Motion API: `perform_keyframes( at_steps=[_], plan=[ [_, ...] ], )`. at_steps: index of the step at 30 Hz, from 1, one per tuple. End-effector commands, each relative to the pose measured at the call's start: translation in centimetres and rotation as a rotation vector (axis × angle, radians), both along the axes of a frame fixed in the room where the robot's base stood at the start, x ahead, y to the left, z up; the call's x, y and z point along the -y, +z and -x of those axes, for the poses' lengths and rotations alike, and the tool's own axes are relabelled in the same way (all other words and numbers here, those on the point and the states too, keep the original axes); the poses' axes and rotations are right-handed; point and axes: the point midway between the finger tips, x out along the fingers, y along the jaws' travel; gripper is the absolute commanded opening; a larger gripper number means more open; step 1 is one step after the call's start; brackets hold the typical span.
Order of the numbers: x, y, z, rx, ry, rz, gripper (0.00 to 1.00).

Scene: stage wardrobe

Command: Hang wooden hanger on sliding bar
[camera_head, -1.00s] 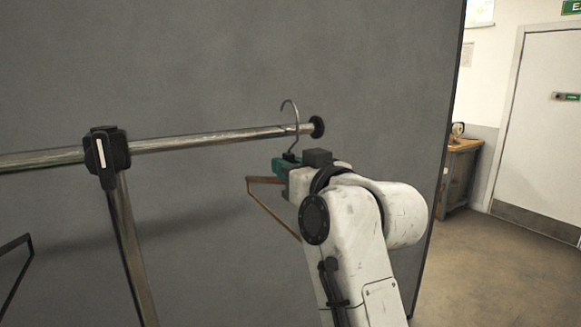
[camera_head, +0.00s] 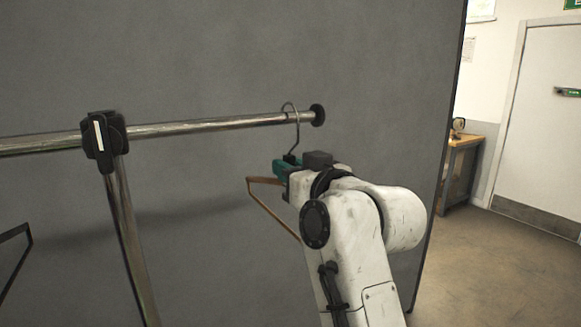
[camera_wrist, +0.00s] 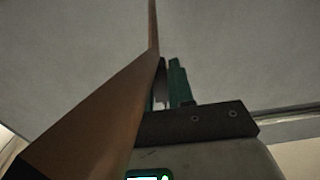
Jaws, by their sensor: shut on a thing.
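The wooden hanger (camera_head: 266,207) is held upright in my gripper (camera_head: 283,168), just below the right end of the sliding bar (camera_head: 215,125). Its metal hook (camera_head: 298,133) rises to the bar, with the curved top a little above it. I cannot tell whether the hook touches the bar. My gripper, with green fingers, is shut on the hanger near the hook's base. In the wrist view the brown wood (camera_wrist: 105,125) runs up close beside the green fingers (camera_wrist: 172,85). Much of the hanger is hidden behind my arm.
The bar ends at a black end cap (camera_head: 318,115) on the right. A black clamp (camera_head: 103,140) joins it to an upright post (camera_head: 131,240). A dark frame piece (camera_head: 17,265) shows at lower left. A grey panel (camera_head: 220,60) stands behind; open floor and a wooden table (camera_head: 459,170) are at right.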

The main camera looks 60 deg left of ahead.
Motion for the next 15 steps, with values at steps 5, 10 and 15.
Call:
perform_keyframes(
  at_steps=[5, 10, 15],
  plan=[
    [0.01, -0.54, 0.0, 0.0, 0.0, -0.001, 0.0],
    [0.01, -0.72, 0.0, 0.001, 0.0, -0.001, 0.0],
    [0.01, -0.73, 0.0, 0.001, 0.0, -0.001, 0.24]
  ],
)
